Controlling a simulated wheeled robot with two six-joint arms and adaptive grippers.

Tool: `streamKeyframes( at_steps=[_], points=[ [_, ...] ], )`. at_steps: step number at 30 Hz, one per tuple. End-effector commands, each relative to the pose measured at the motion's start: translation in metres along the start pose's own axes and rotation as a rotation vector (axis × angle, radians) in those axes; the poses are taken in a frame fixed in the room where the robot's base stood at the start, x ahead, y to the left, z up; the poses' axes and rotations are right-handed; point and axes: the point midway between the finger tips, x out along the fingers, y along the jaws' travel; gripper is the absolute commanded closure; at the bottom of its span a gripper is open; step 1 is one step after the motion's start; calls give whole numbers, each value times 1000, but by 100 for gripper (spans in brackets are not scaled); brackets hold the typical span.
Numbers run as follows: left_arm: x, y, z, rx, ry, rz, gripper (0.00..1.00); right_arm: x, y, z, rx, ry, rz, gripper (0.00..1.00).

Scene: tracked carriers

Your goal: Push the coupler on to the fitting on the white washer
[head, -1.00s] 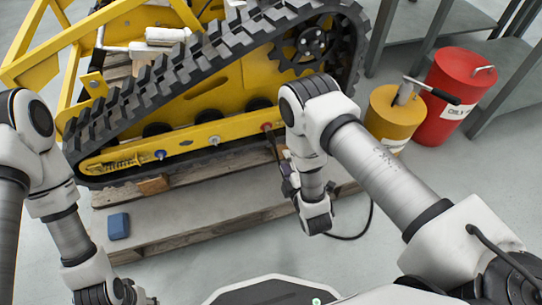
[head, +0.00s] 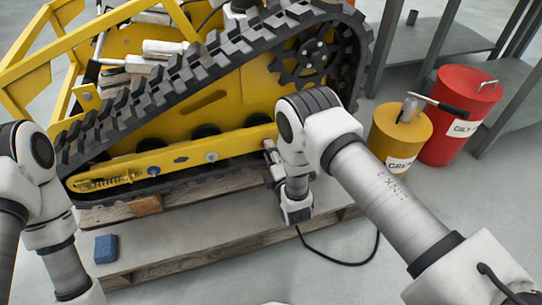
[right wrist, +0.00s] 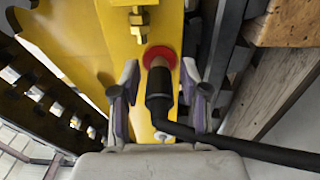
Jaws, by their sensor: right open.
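The coupler (right wrist: 159,88) is a black cylinder with a tan nose, and a black hose bends off it to the right in the right wrist view. Its nose end is at a red washer (right wrist: 159,55) on the yellow beam; I cannot tell whether it is seated there. My right gripper (right wrist: 158,100) is open, one finger on each side of the coupler, apparently not squeezing it. My left gripper is out of view.
Dark-blue (head: 181,160) and blue (head: 153,171) washered fittings are further left on the beam (head: 135,172). The black track (head: 180,90) rises behind. The hose (head: 350,264) loops on the floor. A blue block (head: 106,248) lies on the pallet. Yellow (head: 398,140) and red (head: 458,115) cans stand right.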

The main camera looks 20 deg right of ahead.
Motion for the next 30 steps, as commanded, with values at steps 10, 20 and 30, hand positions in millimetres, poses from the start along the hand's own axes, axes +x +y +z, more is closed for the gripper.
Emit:
streamKeyframes(
  at_steps=[10, 20, 30],
  points=[
    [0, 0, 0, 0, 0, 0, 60, 0, 0, 0, 1, 0, 0, 100],
    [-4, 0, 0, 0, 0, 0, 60, -5, 1, 0, 1, 0, -2, 100],
    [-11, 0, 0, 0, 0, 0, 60, -19, 1, 0, 1, 0, -2, 100]
  ],
)
